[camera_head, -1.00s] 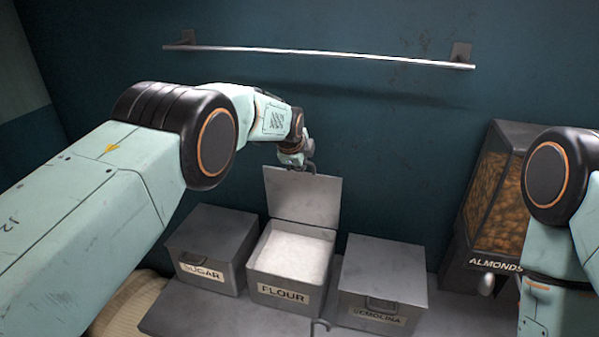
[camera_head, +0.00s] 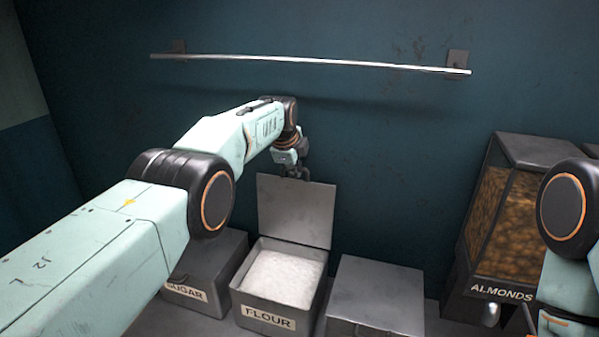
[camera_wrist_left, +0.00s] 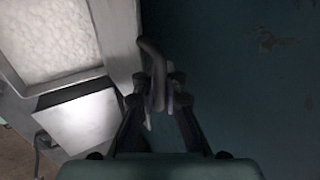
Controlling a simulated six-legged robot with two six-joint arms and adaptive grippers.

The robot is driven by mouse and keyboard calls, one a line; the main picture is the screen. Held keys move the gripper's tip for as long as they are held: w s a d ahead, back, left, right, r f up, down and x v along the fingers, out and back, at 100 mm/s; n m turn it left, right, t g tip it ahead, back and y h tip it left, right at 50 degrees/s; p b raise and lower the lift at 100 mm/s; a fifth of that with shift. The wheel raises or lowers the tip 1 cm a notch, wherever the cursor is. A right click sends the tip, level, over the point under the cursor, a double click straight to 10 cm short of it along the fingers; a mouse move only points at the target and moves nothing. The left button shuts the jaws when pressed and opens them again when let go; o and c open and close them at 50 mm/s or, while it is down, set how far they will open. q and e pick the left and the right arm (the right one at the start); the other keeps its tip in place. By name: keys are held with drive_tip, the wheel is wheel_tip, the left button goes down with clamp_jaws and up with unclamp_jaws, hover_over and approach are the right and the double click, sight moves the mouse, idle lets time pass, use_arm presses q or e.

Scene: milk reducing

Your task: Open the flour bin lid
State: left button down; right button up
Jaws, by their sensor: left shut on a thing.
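The flour bin (camera_head: 268,317) stands in the middle of a row of grey metal bins, full of white flour (camera_head: 285,277). Its lid (camera_head: 296,212) stands raised, nearly upright, at the back of the bin. My left gripper (camera_head: 298,173) is at the lid's top edge, near the wall. In the left wrist view my left gripper (camera_wrist_left: 158,90) is shut on the curved lid handle (camera_wrist_left: 152,58), with the flour (camera_wrist_left: 50,40) at upper left. My right arm shows at the right edge, but its gripper is out of view.
A shut sugar bin (camera_head: 215,262) stands left of the flour bin, partly behind my left arm. A shut semolina bin (camera_head: 375,290) stands to the right. An almond dispenser (camera_head: 495,230) is further right. A metal rail (camera_head: 310,61) runs along the wall above.

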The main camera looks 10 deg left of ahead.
use_arm(q)
drive_tip(key=shift+d, duration=0.2)
drive_tip(key=shift+r, duration=0.15)
drive_tip(key=c, duration=1.4)
unclamp_jaws()
drive_tip(key=shift+s, duration=0.1)
drive_tip(key=shift+r, duration=0.15)
drive_tip(key=shift+a, duration=0.15)
drive_tip(key=shift+r, duration=0.15)
